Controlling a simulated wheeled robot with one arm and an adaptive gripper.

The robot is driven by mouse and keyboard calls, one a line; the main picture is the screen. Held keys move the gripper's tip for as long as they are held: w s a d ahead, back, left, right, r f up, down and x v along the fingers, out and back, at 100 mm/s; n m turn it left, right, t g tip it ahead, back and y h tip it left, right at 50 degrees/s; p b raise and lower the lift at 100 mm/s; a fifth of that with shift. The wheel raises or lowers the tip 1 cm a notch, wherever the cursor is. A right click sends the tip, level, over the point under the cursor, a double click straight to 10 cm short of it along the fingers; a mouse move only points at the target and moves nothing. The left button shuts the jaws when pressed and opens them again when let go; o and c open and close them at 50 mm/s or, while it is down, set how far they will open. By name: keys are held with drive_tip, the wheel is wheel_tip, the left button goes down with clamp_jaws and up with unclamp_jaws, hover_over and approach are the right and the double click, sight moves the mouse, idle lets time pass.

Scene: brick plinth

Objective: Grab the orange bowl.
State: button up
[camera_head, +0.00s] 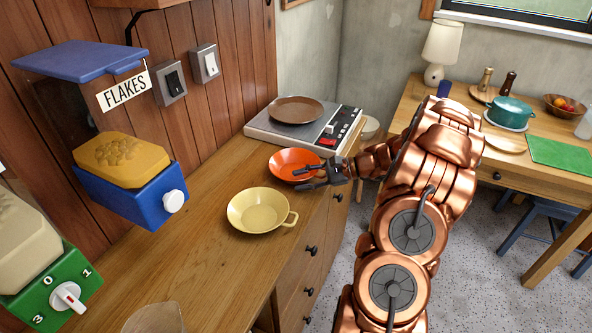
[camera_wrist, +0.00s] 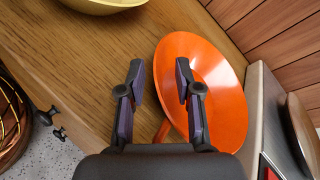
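The orange bowl (camera_head: 288,158) sits on the wooden counter in front of the hot plate. It fills the right of the wrist view (camera_wrist: 222,92), with a short orange handle partly showing between my fingers. My gripper (camera_head: 303,178) is at the bowl's near right side. In the wrist view my gripper (camera_wrist: 160,72) is open. Its right finger is over the bowl's inside and its left finger is over bare counter, with the rim between them. I cannot tell whether either finger touches the bowl.
A yellow pan-like bowl (camera_head: 259,212) stands on the counter (camera_head: 205,262) nearby. A hot plate (camera_head: 263,132) with a brown plate (camera_head: 296,108) is behind the orange bowl. A blue flakes dispenser (camera_head: 130,193) and a green dispenser (camera_head: 55,290) are at left. Drawer knobs line the counter front.

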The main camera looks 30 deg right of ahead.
clamp_jaws()
idle(0.6)
